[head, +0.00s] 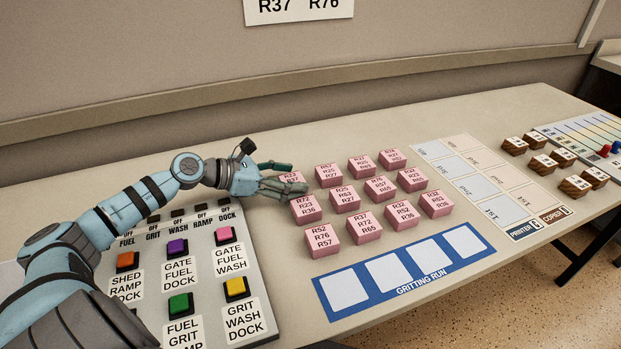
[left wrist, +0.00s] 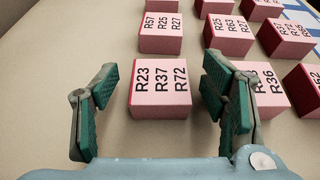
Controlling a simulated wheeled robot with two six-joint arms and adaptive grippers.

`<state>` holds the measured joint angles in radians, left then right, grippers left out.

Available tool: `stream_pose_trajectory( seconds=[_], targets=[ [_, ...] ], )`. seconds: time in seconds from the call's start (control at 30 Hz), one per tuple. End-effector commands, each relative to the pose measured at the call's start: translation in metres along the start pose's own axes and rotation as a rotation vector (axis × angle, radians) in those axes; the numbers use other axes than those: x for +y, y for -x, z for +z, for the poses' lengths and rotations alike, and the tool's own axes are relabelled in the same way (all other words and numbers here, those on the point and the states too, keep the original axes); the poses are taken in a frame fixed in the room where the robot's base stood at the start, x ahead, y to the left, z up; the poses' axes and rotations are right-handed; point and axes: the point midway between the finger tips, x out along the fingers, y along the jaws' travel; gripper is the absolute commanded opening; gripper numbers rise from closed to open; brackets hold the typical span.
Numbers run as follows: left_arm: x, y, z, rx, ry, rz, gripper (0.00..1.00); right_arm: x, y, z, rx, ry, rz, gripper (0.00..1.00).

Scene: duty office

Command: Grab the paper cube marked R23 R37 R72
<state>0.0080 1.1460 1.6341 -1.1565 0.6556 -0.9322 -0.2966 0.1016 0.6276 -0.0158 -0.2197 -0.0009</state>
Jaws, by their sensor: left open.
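The pink paper cube marked R23 R37 R72 (left wrist: 160,88) lies in the middle of the left wrist view, its label readable. In the head view my left gripper (head: 293,176) reaches in from the left. Its right finger in the wrist view covers part of the R72 R23 R36 cube (left wrist: 267,91). My right gripper is not in view.
Several other pink cubes stand close in rows, such as R57 R25 R27 (head: 328,176). A button panel (head: 205,285) is under my left arm. A blue gritting run board (head: 405,282) lies in front. Wooden blocks (head: 541,162) stand at right.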

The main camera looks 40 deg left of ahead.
Motion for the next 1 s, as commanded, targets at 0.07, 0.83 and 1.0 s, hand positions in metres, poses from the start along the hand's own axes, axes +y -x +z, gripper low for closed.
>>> stream_pose_trajectory(
  seconds=[0.07, 0.83, 1.0],
  targets=[
    [0.000, 0.000, -0.001, 0.002, 0.001, 0.002, 0.67, 0.000, 0.001, 0.001, -0.001, 0.000, -0.001, 0.40],
    [-0.002, -0.003, 0.007, 0.003, -0.005, -0.008, 0.14, -0.002, 0.003, -0.001, 0.001, -0.002, -0.002, 0.40],
    [-0.002, 0.009, 0.036, 0.004, -0.009, -0.008, 0.14, -0.001, 0.013, -0.002, 0.001, -0.006, -0.004, 0.40]
  ],
)
